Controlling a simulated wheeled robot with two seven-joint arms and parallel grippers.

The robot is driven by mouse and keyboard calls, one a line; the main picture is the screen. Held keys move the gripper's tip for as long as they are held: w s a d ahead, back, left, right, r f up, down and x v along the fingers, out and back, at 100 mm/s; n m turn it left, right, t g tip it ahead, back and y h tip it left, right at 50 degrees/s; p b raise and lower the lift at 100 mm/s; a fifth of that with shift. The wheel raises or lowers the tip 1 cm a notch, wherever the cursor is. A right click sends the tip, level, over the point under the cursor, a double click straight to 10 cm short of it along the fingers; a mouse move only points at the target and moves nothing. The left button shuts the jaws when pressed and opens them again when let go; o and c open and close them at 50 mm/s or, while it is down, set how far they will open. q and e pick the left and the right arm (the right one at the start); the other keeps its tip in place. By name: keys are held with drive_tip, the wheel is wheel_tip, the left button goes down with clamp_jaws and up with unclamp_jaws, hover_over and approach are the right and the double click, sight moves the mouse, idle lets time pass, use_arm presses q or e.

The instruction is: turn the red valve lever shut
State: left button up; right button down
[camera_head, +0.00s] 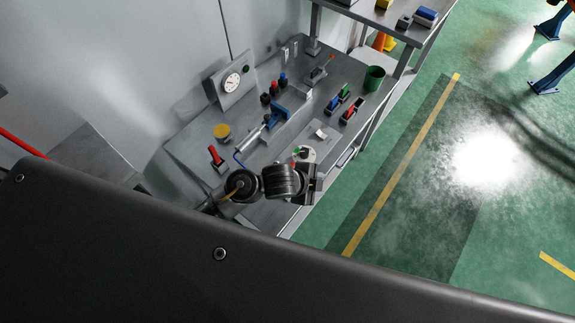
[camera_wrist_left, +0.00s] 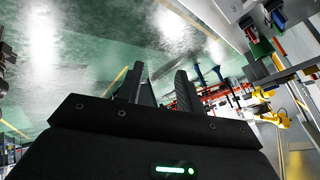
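A red lever with a dark base (camera_head: 215,156) stands upright on the left part of the grey workbench in the head view. My right gripper is not in view.
The bench (camera_head: 190,153) also holds a gauge box (camera_head: 232,84), a yellow disc (camera_head: 222,131), a blue clamp-like tool (camera_head: 277,116), several coloured blocks and a green cup (camera_head: 374,78). A shelf (camera_head: 400,30) overhangs the bench's far end. Open green floor (camera_head: 430,170) lies to the right.

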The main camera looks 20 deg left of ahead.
use_arm(q)
drive_tip(key=w+d+r+m+g+h, duration=0.1)
drive_tip(key=w+d+r+m+g, duration=0.1)
drive_tip(key=d+m, duration=0.55)
drive_tip(key=w+a+m+g+y, duration=0.2)
drive_tip(key=w+a+m+y, duration=0.1)
drive_tip(key=a+m, duration=0.6)
drive_tip(key=w+a+m+g+y, duration=0.15)
drive_tip(key=a+m+y, duration=0.35)
drive_tip(key=a, duration=0.5)
drive_tip(key=shift+m+h, duration=0.55)
drive_tip(key=shift+h, duration=0.05)
drive_tip(key=f, duration=0.3)
drive_tip(key=f+b, duration=0.1)
drive_tip(key=f, duration=0.5)
drive_tip(key=shift+w+f+b, duration=0.15)
drive_tip(key=shift+w+b, duration=0.25)
drive_tip(key=shift+f, duration=0.85)
clamp_jaws()
